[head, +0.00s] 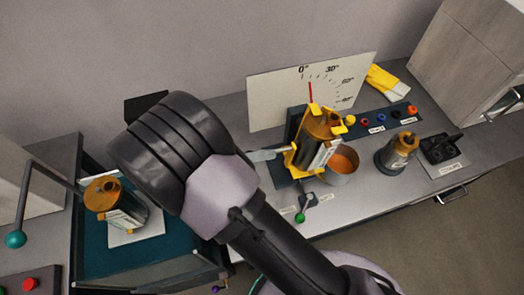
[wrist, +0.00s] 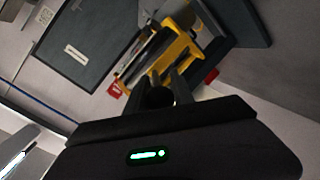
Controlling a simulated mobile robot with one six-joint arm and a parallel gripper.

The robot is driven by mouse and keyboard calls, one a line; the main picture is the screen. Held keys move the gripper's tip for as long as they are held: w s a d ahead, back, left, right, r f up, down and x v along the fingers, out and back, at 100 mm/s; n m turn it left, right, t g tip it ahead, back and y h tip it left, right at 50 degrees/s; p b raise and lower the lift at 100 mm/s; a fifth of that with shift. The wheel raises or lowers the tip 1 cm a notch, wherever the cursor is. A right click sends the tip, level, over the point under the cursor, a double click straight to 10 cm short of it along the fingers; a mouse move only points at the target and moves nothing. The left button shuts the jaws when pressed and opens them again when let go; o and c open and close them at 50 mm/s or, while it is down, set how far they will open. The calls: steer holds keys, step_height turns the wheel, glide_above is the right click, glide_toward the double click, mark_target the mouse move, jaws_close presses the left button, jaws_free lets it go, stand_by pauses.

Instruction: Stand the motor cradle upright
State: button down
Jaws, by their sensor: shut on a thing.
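The yellow motor cradle (head: 294,158) stands on the bench, holding an orange-brown motor (head: 319,128) with a white label. It looks close to upright, and its red pointer (head: 310,92) is near the 0° mark of the white angle board (head: 270,103). In the wrist view, the cradle (wrist: 183,50) is straight ahead of my gripper (wrist: 159,82). The fingers are shut on a part of it; the exact contact is dark and hard to see. In the head view my arm hides most of the gripper.
A copper-coloured pot (head: 343,163) stands right of the cradle, close to it. Farther right are another motor-like unit (head: 397,155) and a black device (head: 441,148). Yellow gloves (head: 388,82) lie behind. At left, a similar unit (head: 108,200) sits on a teal surface.

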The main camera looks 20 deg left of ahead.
steer(key=shift+f, duration=0.55)
stand_by(0.4)
steer(key=c, duration=1.1)
jaws_free()
